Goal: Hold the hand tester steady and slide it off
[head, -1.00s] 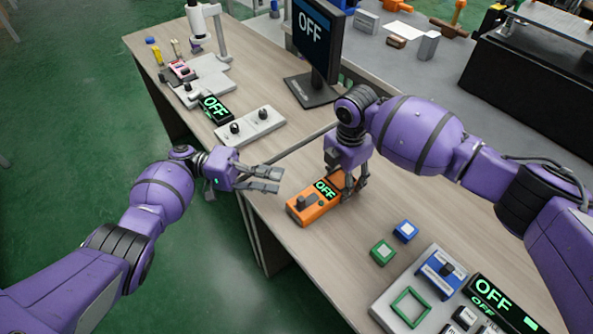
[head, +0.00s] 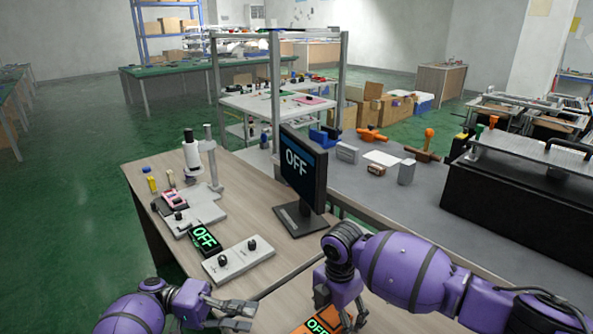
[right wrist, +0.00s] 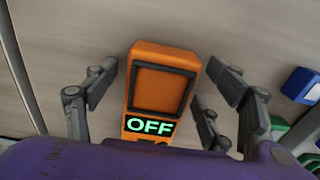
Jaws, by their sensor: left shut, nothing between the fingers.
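The orange hand tester (head: 318,322) lies on the wooden table at the bottom edge of the head view, mostly cut off. In the head view my right gripper (head: 340,312) is above the tester. My left gripper (head: 240,314) is shut and empty, left of the tester near the table's front edge.
A grey two-knob box (head: 239,259), a black OFF display (head: 204,238) and a monitor (head: 303,175) reading OFF stand on the table. A blue block (right wrist: 302,84) lies right of the tester.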

